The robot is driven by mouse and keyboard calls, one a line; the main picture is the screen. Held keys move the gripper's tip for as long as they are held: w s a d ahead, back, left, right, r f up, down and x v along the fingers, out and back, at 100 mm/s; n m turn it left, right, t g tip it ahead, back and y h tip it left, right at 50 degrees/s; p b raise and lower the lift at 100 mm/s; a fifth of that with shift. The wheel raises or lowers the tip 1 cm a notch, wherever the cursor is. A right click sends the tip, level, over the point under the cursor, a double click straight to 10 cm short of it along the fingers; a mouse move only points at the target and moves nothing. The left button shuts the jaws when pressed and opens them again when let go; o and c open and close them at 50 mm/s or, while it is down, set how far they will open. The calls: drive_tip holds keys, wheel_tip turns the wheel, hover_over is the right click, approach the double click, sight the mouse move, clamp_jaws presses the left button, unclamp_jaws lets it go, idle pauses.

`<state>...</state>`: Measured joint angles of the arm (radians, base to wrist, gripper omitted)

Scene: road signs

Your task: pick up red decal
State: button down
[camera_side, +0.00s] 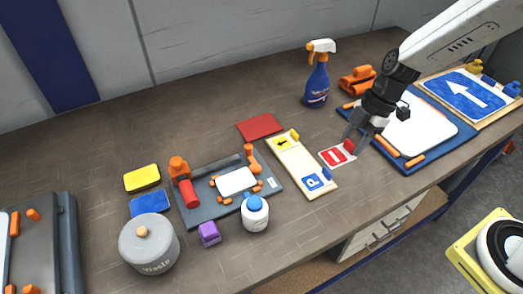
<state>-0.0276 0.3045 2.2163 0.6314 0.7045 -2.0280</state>
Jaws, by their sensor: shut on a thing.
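The red decal (335,156) is a red square with a white bar and a pale border. It lies right of the cream board, at or just above the table; I cannot tell which. My gripper (350,143) is at its right upper edge, shut on a small red piece there that seems to belong to the decal. The fingers hide part of that edge. A cream board (299,168) beside it carries a yellow arrow decal (283,143) and a blue P decal (313,182).
A blue board with a white plate (418,130) lies under and right of my arm. A blue spray bottle (318,75) stands behind. A grey fixture (212,203), a white bottle (255,213) and a waste pot (149,246) stand left. The table's back left is clear.

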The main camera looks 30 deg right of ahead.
drive_tip(key=shift+s+d+r, duration=0.1)
drive_tip(key=shift+s+r, duration=0.15)
drive_tip(key=shift+s, duration=0.35)
drive_tip(key=shift+s+d+r, duration=0.1)
drive_tip(key=shift+s+r, duration=0.2)
drive_tip(key=shift+s, duration=0.25)
drive_tip(key=shift+s+d+r, duration=0.1)
drive_tip(key=shift+s+r, duration=0.15)
drive_tip(key=shift+s, duration=0.35)
drive_tip(key=shift+r, duration=0.25)
drive_tip(key=shift+r, duration=1.05)
drive_tip(key=shift+r, duration=0.45)
